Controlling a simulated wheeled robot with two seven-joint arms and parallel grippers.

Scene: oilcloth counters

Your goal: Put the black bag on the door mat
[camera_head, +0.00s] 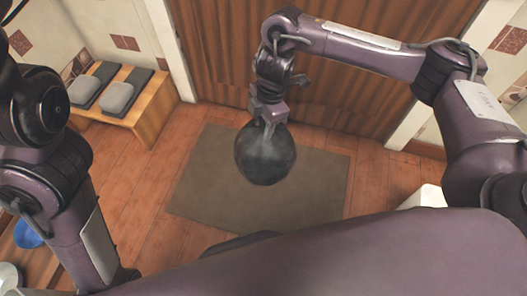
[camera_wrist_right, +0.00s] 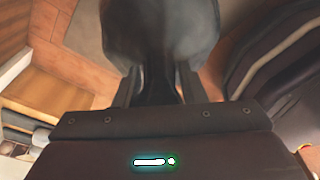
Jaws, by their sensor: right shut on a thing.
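The black bag (camera_head: 265,156) is round and dark, and hangs from my right gripper (camera_head: 268,112) in the head view. The gripper is shut on the bag's top. The bag also shows in the right wrist view (camera_wrist_right: 160,35), between the fingers (camera_wrist_right: 157,85). The door mat (camera_head: 210,190) is a flat grey-brown rectangle on the floor. In the head view the bag overlaps the mat's upper middle and appears to hang above it; the exact height is hard to tell. My left arm shows at the left, but its gripper is out of view.
A wooden bench (camera_head: 158,112) with grey cushions (camera_head: 118,98) stands at the upper left. A brown slatted door (camera_head: 345,85) is behind the mat. A blue round thing (camera_head: 28,234) sits at the lower left. A white object (camera_head: 425,197) is at the right. The mat's visible surface is clear.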

